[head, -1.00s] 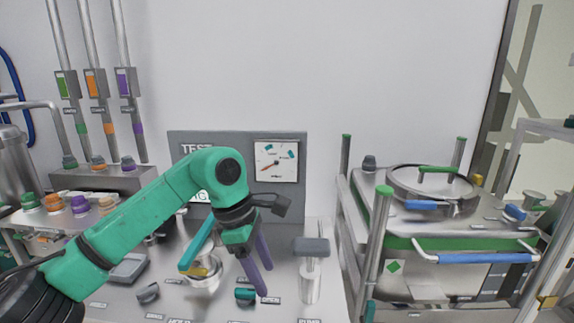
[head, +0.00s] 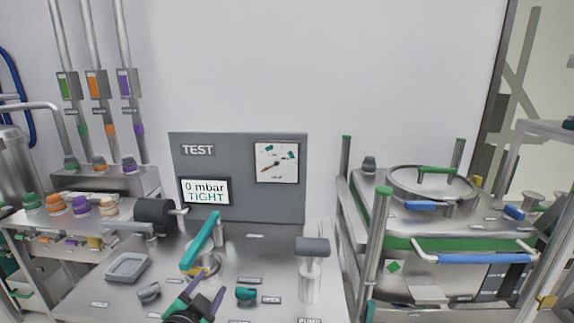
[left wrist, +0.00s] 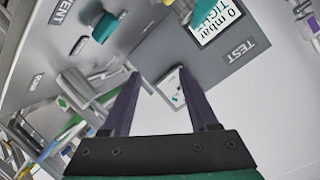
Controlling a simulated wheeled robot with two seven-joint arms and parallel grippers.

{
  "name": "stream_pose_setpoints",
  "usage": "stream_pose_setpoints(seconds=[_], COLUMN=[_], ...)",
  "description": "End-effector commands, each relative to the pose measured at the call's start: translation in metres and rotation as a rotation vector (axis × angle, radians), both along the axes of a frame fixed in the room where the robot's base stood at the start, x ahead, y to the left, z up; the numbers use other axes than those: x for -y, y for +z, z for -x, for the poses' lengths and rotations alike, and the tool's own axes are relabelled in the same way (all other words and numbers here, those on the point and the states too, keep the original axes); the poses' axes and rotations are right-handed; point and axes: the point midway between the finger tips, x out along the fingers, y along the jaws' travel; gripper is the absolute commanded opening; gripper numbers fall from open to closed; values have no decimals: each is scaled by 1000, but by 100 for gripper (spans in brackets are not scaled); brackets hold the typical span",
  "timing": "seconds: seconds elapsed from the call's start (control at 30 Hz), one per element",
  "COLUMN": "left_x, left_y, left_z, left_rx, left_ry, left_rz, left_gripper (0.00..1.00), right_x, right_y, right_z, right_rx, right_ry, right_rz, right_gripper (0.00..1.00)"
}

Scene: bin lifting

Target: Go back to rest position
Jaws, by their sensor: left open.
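My left gripper (head: 208,286) is low at the bottom edge of the head view, in front of the test bench. In the left wrist view its two dark purple fingers (left wrist: 159,76) stand apart with nothing between them, so it is open and empty. The grey test panel (head: 237,150) stands at the back of the bench, and its screen (head: 206,191) reads "0 mbar TIGHT". The panel also shows in the left wrist view (left wrist: 225,75), upside down. My right gripper is in neither view.
A teal lever (head: 203,240), a small teal knob (head: 246,294) and a grey-handled pump (head: 311,270) stand on the bench near my left gripper. A grey tray (head: 127,268) lies to the left. A lidded steel vessel (head: 425,183) sits on a cart at the right.

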Motion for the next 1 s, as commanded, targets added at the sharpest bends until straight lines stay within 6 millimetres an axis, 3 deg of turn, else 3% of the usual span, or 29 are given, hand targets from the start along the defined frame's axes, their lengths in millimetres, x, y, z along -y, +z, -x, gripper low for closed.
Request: stream_pose_setpoints(seconds=[0.03,0.1,0.2,0.4,0.57,0.6,0.8,0.87,1.0], left_x=[-13,-27,-39,-52,-57,-56,-54,-54,-55], left_y=[-31,-68,-107,-157,-181,-203,-291,-321,-403], left_z=[19,47,87,164,221,215,207,209,223], left_rx=[-123,-284,-472,-776,-981,-980,-1010,-1020,-1052], left_ry=[51,118,196,321,403,400,402,403,405], left_rz=[61,133,210,313,367,362,349,345,334], left_gripper=[60,60,60,60,60,60,60,60,60], right_x=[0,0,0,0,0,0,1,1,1], right_y=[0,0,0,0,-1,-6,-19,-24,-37], right_z=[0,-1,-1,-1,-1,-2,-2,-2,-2], right_rx=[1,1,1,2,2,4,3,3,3], right_ry=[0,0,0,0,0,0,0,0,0], right_rz=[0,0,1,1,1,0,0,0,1], right_gripper=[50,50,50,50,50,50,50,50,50])
